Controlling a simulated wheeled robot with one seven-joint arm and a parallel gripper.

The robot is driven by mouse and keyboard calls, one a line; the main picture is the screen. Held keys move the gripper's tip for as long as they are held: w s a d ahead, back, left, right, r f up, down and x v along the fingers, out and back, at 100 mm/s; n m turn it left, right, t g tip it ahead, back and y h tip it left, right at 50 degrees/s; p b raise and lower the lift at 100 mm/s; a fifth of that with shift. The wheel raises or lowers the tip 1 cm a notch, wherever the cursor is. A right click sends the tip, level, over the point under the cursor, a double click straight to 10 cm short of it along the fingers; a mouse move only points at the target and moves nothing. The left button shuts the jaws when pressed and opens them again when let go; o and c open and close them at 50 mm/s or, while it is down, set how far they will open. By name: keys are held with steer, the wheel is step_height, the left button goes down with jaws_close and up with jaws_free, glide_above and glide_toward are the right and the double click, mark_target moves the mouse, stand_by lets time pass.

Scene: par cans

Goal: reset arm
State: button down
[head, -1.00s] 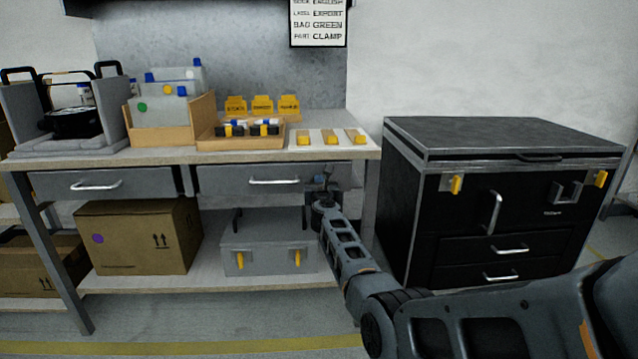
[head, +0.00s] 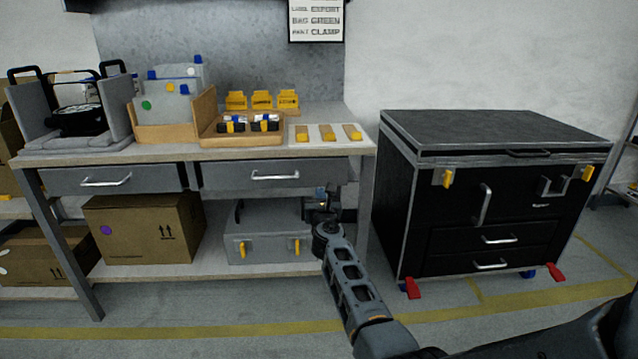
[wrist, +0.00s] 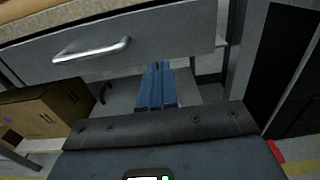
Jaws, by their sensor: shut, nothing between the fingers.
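My gripper (head: 322,196) is in front of the workbench's right end, just below the height of the right drawer (head: 275,175). In the wrist view its two blue fingers (wrist: 156,86) lie together, shut with nothing between them. My arm reaches up to it from the lower right of the head view. The gripper is small and dark in the head view, and it partly covers the space beside the grey case.
The workbench (head: 290,152) holds a wooden tray (head: 240,141) and bins. A grey case (head: 268,232) and a cardboard box (head: 150,228) sit on its lower shelf. A black cabinet (head: 460,205) stands to the right. Floor in front is clear.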

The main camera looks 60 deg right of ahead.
steer(key=shift+v, duration=1.05)
steer(key=s+a+f+n+t+y, duration=0.3)
steer(key=s+a+n+y, duration=0.1)
steer(key=s+a+n, duration=1.05)
steer(key=s+a+f+n+t+y, duration=0.2)
steer(key=s+a+f+n+y, duration=0.15)
steer(key=s+a+n, duration=1.1)
steer(key=s+a+r+n+g+y, duration=0.1)
steer(key=s+a+r+n+y, duration=0.2)
steer(key=s+a+r+n, duration=0.45)
steer(key=s+a+r+n+y, duration=0.4)
steer(key=s+a+n, duration=0.2)
steer(key=a+n, duration=0.35)
step_height(320, 180, up, 14)
steer(key=p, duration=1.3)
steer(key=shift+s+d+f, duration=0.15)
steer(key=shift+s+d, duration=0.1)
steer(key=shift+d, duration=0.05)
